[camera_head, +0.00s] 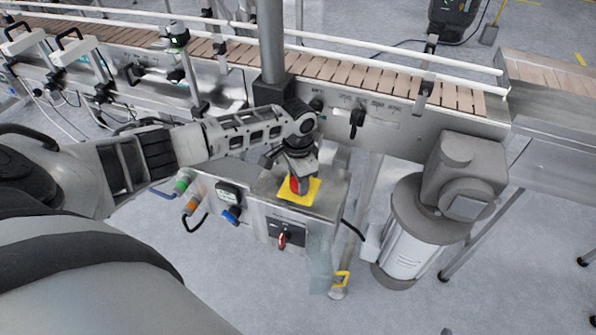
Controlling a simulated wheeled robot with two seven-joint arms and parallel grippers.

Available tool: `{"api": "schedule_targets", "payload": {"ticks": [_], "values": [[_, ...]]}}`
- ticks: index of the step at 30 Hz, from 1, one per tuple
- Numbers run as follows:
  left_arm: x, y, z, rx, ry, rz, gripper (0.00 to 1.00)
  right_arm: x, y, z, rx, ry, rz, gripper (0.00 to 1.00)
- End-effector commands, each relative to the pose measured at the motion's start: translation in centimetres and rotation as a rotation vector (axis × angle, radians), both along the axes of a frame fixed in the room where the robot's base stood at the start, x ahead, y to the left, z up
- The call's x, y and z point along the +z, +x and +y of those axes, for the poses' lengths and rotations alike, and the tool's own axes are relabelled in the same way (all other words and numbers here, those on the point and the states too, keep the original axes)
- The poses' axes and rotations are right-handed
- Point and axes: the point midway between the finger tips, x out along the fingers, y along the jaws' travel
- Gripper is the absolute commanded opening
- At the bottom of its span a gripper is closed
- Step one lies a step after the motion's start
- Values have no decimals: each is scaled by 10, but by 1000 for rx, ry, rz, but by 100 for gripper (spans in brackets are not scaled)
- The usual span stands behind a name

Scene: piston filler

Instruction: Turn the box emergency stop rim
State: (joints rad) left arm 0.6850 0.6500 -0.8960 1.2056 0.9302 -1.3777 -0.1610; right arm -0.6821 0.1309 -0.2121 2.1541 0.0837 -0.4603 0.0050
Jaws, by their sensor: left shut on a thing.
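The box emergency stop (295,186) is a red button on a yellow plate (312,192). It sits on top of a grey metal control box (330,207) below the conveyor. My left arm comes in from the left, and my left gripper (299,177) points down over the button. Its fingers are shut on the red rim. The gripper hides the upper and back part of the button. My right gripper is not in view.
A conveyor (345,73) with tan slats and white guide rails runs behind. A red-handled switch (282,240) is on the box's front. Coloured connectors (184,181) stick out at its left. A grey motor (412,215) stands at the right. A vertical post (271,40) rises behind my wrist.

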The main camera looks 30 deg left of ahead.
Motion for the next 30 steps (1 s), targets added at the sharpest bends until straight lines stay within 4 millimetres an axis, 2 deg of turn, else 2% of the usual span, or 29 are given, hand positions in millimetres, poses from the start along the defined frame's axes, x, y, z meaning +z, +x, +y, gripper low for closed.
{"api": "schedule_targets", "payload": {"ticks": [9,24,25,27,30], "values": [[0,0,0,-114,-1,-1,21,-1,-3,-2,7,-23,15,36],[-1,0,0,-135,-1,-1,21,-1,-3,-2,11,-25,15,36],[-1,0,0,-135,-1,-1,50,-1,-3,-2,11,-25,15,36],[-1,0,0,-135,-1,-1,66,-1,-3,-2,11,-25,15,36],[-1,0,0,-134,-1,-1,66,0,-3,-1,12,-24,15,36]]}}
